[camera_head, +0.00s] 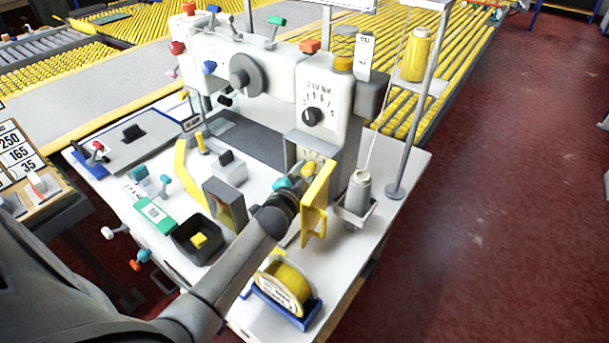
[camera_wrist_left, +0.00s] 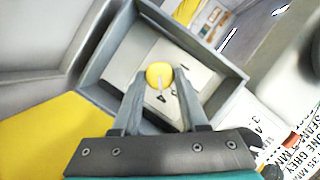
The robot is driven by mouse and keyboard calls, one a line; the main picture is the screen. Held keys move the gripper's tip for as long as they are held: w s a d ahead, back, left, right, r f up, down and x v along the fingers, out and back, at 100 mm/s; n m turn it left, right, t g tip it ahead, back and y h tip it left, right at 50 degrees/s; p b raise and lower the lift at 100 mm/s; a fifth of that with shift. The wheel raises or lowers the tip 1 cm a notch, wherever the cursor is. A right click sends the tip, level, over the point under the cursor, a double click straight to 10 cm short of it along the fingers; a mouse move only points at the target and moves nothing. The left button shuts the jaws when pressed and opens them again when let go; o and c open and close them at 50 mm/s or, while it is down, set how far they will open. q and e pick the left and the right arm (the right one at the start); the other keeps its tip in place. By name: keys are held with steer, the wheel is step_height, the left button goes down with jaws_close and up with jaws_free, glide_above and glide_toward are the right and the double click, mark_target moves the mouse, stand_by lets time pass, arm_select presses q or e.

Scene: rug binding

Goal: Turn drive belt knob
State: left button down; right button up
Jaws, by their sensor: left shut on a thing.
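The drive belt knob is a small yellow knob (camera_wrist_left: 159,75) with a dark pointer, inside an open grey housing (camera_wrist_left: 228,88). In the head view a yellow knob (camera_head: 309,168) shows at the grey housing (camera_head: 312,146) on the lower right of the white sewing machine (camera_head: 318,84). My left gripper (camera_head: 299,176) reaches into this housing. In the left wrist view its two grey fingers (camera_wrist_left: 160,92) are on either side of the knob and shut on it. The marked plate behind the knob is partly hidden by the fingers. My right gripper is not in view.
A yellow hinged cover (camera_head: 318,208) stands open beside my left wrist. A grey thread cone (camera_head: 358,192) is close to its right. A yellow reel (camera_head: 286,284) in a blue holder sits near the table's front edge. A black tray (camera_head: 195,239) lies left of my arm.

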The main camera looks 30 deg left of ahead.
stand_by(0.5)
arm_select(q)
steer(key=shift+c, duration=2.2)
jaws_free()
